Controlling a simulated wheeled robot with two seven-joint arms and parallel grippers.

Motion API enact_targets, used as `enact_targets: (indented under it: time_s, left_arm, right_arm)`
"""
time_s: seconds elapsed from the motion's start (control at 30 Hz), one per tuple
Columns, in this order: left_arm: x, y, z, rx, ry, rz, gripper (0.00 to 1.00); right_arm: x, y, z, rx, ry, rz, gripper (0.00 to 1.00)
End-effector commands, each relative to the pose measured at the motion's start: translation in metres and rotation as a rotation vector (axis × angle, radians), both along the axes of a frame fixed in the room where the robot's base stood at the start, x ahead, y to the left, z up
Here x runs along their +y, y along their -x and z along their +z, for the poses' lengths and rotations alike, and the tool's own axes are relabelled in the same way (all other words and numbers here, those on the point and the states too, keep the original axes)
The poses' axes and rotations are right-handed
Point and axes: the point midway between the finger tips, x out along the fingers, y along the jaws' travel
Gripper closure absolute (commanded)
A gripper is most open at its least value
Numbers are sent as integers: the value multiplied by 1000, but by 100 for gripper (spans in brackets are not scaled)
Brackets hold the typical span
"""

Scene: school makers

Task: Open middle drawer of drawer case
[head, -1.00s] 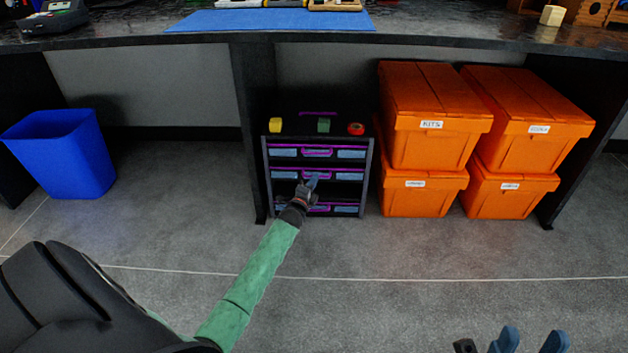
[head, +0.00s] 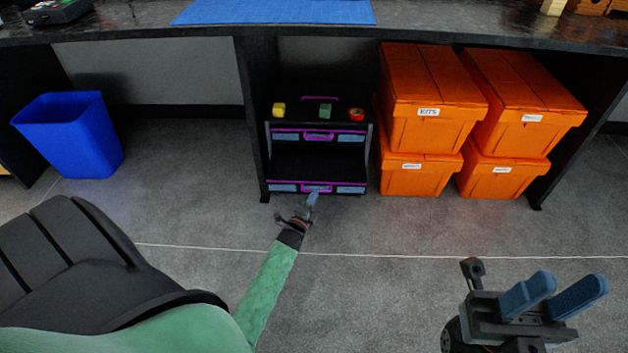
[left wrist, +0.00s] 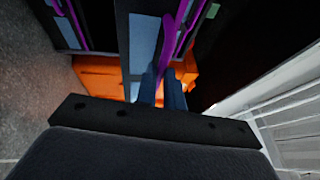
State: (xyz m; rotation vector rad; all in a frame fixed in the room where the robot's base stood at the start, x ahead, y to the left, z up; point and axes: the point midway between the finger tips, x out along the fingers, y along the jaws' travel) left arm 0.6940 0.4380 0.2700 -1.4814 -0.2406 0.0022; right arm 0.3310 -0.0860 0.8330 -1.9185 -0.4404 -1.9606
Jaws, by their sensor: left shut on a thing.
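The black drawer case (head: 267,160) stands under the bench with blue-labelled drawers and purple handles. Its top drawer (head: 287,137) is closed. The middle drawer (head: 283,187) is pulled well out toward me, its dark inside showing from above and its front hiding the bottom drawer in the head view. My left gripper (head: 312,198) is shut on the middle drawer's purple handle (left wrist: 169,35), seen between the blue fingers in the left wrist view. Another drawer front (left wrist: 68,22) lies further back there. My right gripper (head: 553,295) is open and empty over the floor at lower right.
Yellow (head: 279,109), green (head: 325,110) and red (head: 356,114) items sit on the case. Orange boxes (head: 430,120) are stacked just right of it. A blue bin (head: 70,135) stands left.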

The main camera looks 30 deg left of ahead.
Motion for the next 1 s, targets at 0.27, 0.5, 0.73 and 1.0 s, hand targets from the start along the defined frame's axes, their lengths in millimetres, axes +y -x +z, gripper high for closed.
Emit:
enact_targets:
  time_s: [0.27, 0.5, 0.73, 1.0]
  left_arm:
    - [-14, 24, 0, 1, 0, 1, 100]
    - [-16, 27, -1, 1, -1, 0, 100]
    - [-16, 27, -1, 1, -1, 1, 83]
    - [-16, 27, -1, 0, 0, 0, 68]
  right_arm:
    - [-3, 1, 14, -7, -22, 7, 64]
    - [-4, 1, 14, -6, -23, 0, 64]
    - [-4, 1, 13, -1, -26, -1, 64]
    - [-4, 1, 13, -3, -22, -1, 64]
